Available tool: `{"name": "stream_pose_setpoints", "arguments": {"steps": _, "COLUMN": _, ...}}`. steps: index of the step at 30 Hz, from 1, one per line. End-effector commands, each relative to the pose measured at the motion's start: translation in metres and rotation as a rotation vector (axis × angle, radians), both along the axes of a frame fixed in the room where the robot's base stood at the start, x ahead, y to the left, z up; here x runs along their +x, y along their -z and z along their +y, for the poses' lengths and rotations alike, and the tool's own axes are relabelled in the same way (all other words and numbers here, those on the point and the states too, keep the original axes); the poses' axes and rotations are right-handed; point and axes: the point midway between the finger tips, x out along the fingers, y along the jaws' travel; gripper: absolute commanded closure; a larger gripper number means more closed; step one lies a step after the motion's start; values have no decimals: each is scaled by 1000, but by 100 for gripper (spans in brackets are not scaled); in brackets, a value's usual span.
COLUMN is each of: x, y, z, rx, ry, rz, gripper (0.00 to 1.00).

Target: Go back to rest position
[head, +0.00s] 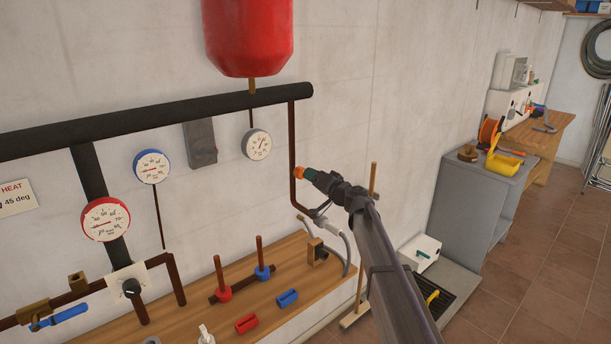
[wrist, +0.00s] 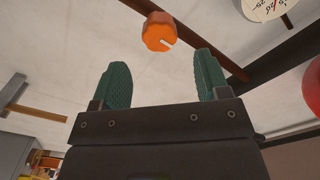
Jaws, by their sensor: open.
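My gripper (head: 313,175) is at the end of my arm, in front of the wall near the dark vertical pipe. In the wrist view its two green fingers (wrist: 162,68) stand apart with nothing between them. An orange knob (wrist: 160,32) with a white mark shows just past the fingertips, by a brown pipe. The knob also shows in the head view (head: 300,173), close to the fingertips. I cannot tell whether the fingers touch it, but they are not closed on it.
A wooden bench (head: 190,318) with red and blue valve parts lies below. A red tank (head: 248,38) hangs above. Dial gauges (head: 257,145) are on the left. A grey cabinet (head: 481,205) stands at the right; the tiled floor (head: 545,270) there is clear.

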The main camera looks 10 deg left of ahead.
Motion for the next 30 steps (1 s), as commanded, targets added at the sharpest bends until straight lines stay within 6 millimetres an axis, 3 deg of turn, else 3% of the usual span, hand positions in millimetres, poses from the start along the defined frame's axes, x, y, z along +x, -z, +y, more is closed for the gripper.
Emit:
{"name": "stream_pose_setpoints", "arguments": {"steps": 1, "x": -12, "y": 0, "z": -11, "rx": 0, "ry": 1, "rz": 0, "gripper": 31}}
{"name": "stream_pose_setpoints", "arguments": {"steps": 6, "x": -27, "y": 0, "z": -33, "rx": 0, "ry": 0, "rz": 0, "gripper": 31}}
{"name": "stream_pose_setpoints", "arguments": {"steps": 16, "x": -28, "y": 0, "z": -33, "rx": 14, "ry": -6, "rz": 17, "gripper": 31}}
{"name": "stream_pose_setpoints", "arguments": {"steps": 18, "x": -40, "y": 7, "z": -27, "rx": 8, "ry": -71, "rz": 75, "gripper": 31}}
{"name": "stream_pose_setpoints", "arguments": {"steps": 20, "x": -70, "y": 24, "z": -24, "rx": -72, "ry": -151, "rz": 139, "gripper": 31}}
{"name": "stream_pose_setpoints", "arguments": {"steps": 23, "x": -145, "y": 67, "z": -44, "rx": -289, "ry": -255, "rz": 293, "gripper": 31}}
{"name": "stream_pose_setpoints", "arguments": {"steps": 27, "x": -249, "y": 128, "z": -119, "rx": -642, "ry": -260, "rz": 569, "gripper": 31}}
{"name": "stream_pose_setpoints", "arguments": {"steps": 30, "x": -318, "y": 156, "z": -185, "rx": -867, "ry": -183, "rz": 766, "gripper": 31}}
